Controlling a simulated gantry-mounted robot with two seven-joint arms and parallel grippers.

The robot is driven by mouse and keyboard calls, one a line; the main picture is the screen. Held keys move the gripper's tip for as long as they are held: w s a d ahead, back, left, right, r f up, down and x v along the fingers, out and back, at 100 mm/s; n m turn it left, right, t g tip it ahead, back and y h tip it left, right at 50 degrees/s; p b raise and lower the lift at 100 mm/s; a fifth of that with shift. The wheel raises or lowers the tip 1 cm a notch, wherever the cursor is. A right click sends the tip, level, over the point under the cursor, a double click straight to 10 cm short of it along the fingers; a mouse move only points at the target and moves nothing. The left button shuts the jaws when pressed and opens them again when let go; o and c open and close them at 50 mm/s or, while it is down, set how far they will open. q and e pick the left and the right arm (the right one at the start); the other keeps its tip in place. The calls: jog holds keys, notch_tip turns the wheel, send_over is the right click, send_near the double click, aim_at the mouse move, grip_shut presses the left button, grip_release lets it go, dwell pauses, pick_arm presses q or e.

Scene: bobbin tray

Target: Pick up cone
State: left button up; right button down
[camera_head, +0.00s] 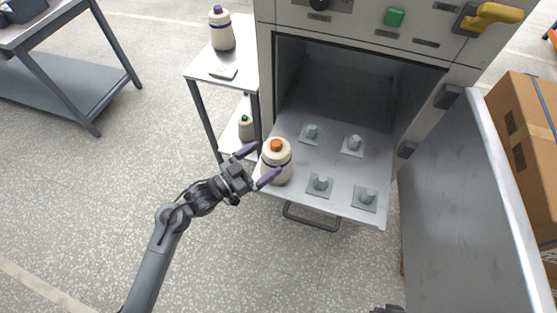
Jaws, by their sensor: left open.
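A cream cone of yarn with an orange tip (278,162) stands upright at the left side of the grey bobbin tray (335,158). My left gripper (260,164) is open at its left side, with one purple-tipped finger behind it and the other in front. I cannot tell whether the fingers touch the cone. The tray has several bare pegs, such as the front one (320,183).
A cone with a purple tip (221,30) stands on the white side cart (196,72), and a green-tipped cone (245,127) is on its lower shelf. The machine's open door (470,200) stands at the right, beside cardboard boxes (525,140). The floor in front is clear.

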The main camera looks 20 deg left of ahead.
aim_at(276, 151)
pick_arm(q)
jog(key=shift+w+d, duration=0.1)
jog(key=shift+w, duration=0.2)
jog(key=shift+w+f, duration=0.1)
jog(key=shift+w, duration=0.25)
jog(key=b+x, duration=0.1)
jog(key=x, duration=0.2)
jog(key=shift+w+d+f, duration=0.15)
jog(key=shift+w+f, duration=0.05)
jog(key=shift+w+d+b, duration=0.2)
jog(key=shift+w+b, duration=0.1)
jog(key=shift+w, duration=0.15)
jog(key=c, duration=1.2)
jog(key=shift+r, duration=0.1)
jog(key=shift+c, duration=0.9)
